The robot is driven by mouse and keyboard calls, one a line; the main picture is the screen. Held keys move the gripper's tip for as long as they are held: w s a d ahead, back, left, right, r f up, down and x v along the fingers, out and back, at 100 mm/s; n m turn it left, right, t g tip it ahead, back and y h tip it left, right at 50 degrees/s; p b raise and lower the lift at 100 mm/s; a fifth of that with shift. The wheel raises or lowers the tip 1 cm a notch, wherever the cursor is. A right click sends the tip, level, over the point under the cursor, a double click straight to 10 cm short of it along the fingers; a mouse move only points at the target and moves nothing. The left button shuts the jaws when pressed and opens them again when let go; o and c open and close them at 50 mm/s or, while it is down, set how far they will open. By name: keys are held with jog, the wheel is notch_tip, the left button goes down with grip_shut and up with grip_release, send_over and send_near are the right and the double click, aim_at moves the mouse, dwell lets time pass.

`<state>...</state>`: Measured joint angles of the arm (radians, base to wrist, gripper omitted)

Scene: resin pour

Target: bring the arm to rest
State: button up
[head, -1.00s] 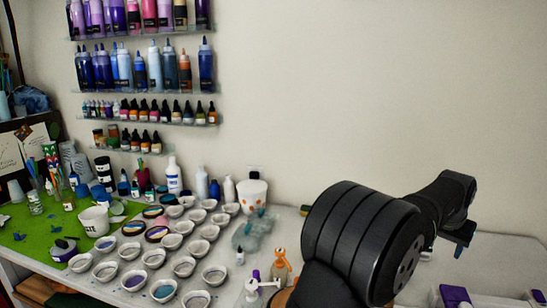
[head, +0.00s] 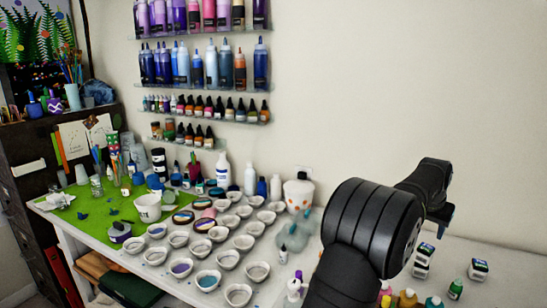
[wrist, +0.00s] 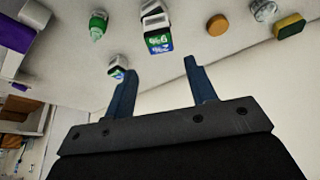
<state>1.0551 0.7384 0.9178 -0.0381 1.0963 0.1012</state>
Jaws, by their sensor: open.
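My gripper (wrist: 158,82) shows in the wrist view with its two blue fingers apart and nothing between them. In the head view my black arm reaches up and to the right, and the gripper (head: 441,216) hangs at its end, above the right part of the table (head: 510,268). The fingers are small and partly hidden there. The gripper touches nothing that I can see.
Several small cups (head: 238,293) fill the left part. Bottle shelves (head: 200,36) line the wall. The wall side at right is clear.

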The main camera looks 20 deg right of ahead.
jog(key=w+a+n, duration=0.1)
jog(key=w+a, duration=0.4)
jog(key=w, duration=0.4)
jog(key=w+a+n, duration=0.1)
jog(key=w+a, duration=0.5)
jog(key=w, duration=0.4)
jog(key=shift+t, duration=0.4)
jog(key=shift+s, duration=0.1)
jog(key=s+d+m, duration=0.1)
jog(key=s+d, duration=0.4)
jog(key=s, duration=0.4)
jog(key=s+d+m, duration=0.1)
jog(key=s+d, duration=0.5)
jog(key=s, duration=0.4)
jog(key=shift+g, duration=0.4)
